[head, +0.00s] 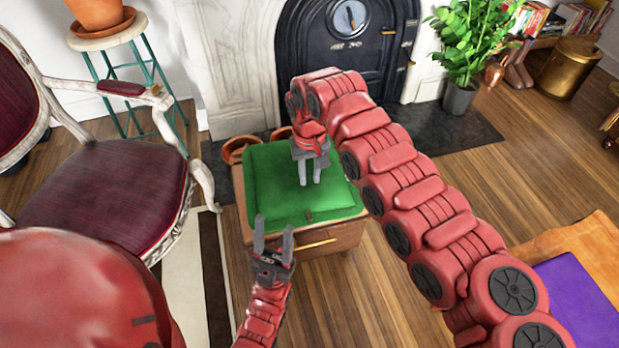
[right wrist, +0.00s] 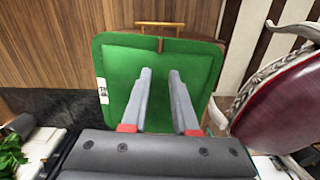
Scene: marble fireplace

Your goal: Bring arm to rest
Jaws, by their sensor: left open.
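My right gripper (head: 310,172) hangs above the green cushion (head: 262,188) that tops a small wooden cabinet (head: 345,238). In the right wrist view its two grey fingers (right wrist: 162,100) are apart with nothing between them. The green cushion (right wrist: 115,75) lies behind the fingers in that view; I cannot tell how far below them it is. My left gripper (head: 273,232) is open and empty, pointing up in front of the cabinet's near left side. My red right arm reaches in from the lower right.
A chair with a dark red seat (head: 110,190) stands left of the cabinet. Terracotta pots (head: 238,150) sit behind the cushion, before the black fireplace (head: 345,50). A potted plant (head: 462,50) stands back right. A purple cloth (head: 575,300) lies lower right. Wood floor (head: 470,185) is clear between.

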